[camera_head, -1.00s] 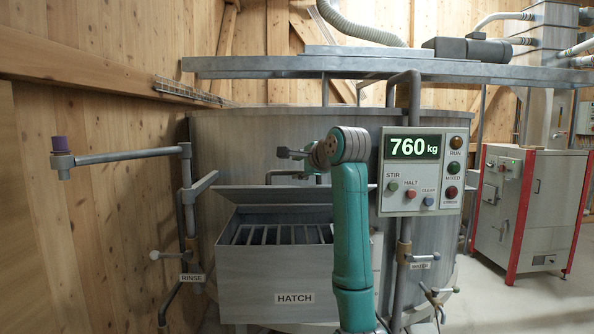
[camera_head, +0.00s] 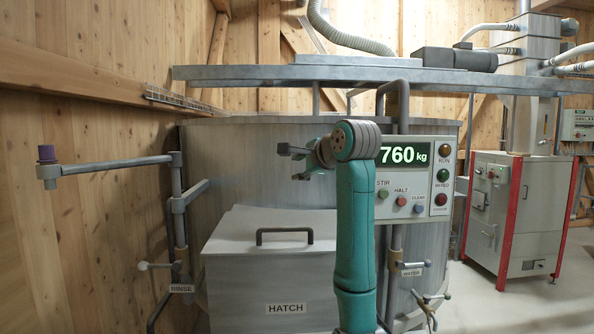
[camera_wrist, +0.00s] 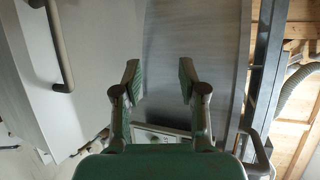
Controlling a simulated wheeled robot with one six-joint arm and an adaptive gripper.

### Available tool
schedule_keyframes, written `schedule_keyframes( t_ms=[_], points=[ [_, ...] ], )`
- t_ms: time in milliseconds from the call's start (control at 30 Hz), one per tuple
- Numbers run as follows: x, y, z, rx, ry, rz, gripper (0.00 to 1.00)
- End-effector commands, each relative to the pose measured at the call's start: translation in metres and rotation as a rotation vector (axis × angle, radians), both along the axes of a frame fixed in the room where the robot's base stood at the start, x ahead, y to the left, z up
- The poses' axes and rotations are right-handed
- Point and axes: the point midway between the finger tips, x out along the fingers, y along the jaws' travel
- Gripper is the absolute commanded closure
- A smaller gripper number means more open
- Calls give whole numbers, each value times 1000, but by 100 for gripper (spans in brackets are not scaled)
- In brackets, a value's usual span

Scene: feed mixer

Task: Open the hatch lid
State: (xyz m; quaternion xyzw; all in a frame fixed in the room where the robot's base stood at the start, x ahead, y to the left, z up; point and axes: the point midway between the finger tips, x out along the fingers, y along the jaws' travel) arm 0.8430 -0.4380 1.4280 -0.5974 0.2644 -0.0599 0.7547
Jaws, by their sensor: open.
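The hatch lid (camera_head: 250,225) is a grey metal panel lying closed over the hatch box (camera_head: 240,300), which carries the HATCH label. Its dark bar handle (camera_head: 285,231) stands on the lid's top. In the wrist view the lid (camera_wrist: 95,90) and its handle (camera_wrist: 60,50) are at the left. My gripper (camera_head: 290,162) is above the lid, before the tank wall, apart from the handle. In the wrist view my gripper (camera_wrist: 159,75) is open with nothing between its fingers. My arm hides the right side of the hatch.
The control panel (camera_head: 418,205) reads 760 kg and hangs right of my arm. A rinse pipe with a swing arm (camera_head: 115,165) stands at the left. A metal beam (camera_head: 300,75) crosses above the tank (camera_head: 225,150). A red-framed cabinet (camera_head: 520,205) stands at the right.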

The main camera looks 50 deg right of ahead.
Motion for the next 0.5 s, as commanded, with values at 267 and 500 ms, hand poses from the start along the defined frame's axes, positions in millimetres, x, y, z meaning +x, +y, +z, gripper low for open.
schedule_keyframes(
  t_ms=[267,500],
  points=[
    [-14,5,9,-1,-1,-1,59],
    [-23,9,15,-2,0,-1,59]
  ],
)
